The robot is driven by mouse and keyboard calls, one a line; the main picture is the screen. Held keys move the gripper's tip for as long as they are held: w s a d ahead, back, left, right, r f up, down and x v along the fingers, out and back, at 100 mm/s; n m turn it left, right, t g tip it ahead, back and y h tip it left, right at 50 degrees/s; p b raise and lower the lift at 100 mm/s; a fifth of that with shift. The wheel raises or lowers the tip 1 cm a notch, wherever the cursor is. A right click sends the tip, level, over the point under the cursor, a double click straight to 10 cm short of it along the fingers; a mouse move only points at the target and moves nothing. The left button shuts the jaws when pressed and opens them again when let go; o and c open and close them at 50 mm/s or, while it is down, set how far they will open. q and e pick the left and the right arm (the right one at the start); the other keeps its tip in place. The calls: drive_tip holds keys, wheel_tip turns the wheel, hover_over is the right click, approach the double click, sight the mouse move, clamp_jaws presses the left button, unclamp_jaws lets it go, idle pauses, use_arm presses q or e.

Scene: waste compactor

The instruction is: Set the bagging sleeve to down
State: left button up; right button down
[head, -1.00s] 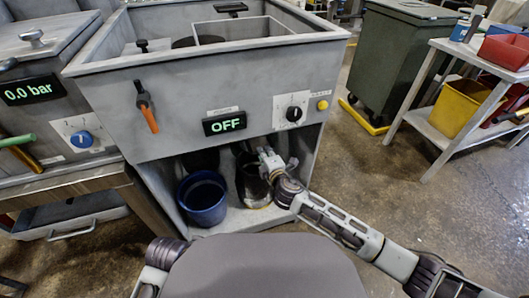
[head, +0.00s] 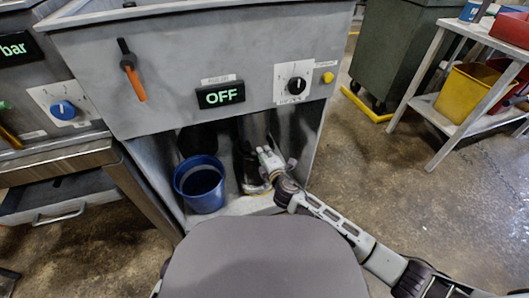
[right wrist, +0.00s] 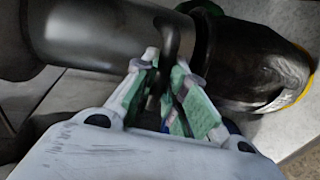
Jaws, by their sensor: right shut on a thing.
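The bagging sleeve (head: 249,168) is a dark upright cylinder in the open bay under the grey machine, with a yellow edge at its bottom. In the right wrist view the smooth grey tube (right wrist: 95,40) meets a glossy black part (right wrist: 250,65) with a yellow rim. A black handle (right wrist: 172,35) stands out near where they meet. My right gripper (head: 266,162) is at the sleeve's right side. In the wrist view its green-padded fingers (right wrist: 165,85) are shut on the handle, which partly hides behind them. My left gripper is out of view.
A blue bucket (head: 200,184) stands in the bay just left of the sleeve. The panel above has an "OFF" display (head: 220,95), a black knob (head: 296,86) and an orange-handled lever (head: 133,75). A trolley with a yellow bin (head: 466,92) stands at right. The floor between is clear.

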drive_tip(key=shift+f+b, duration=0.45)
drive_tip(key=shift+f, duration=0.65)
drive_tip(key=c, duration=1.5)
unclamp_jaws()
drive_tip(key=shift+o, duration=0.2)
drive_tip(key=shift+r, duration=0.1)
drive_tip(key=shift+s+d, duration=0.1)
drive_tip(key=shift+s, duration=0.1)
drive_tip(key=v, duration=1.1)
drive_tip(key=shift+s, duration=0.3)
drive_tip(key=shift+d+r, duration=0.1)
drive_tip(key=shift+r, duration=0.1)
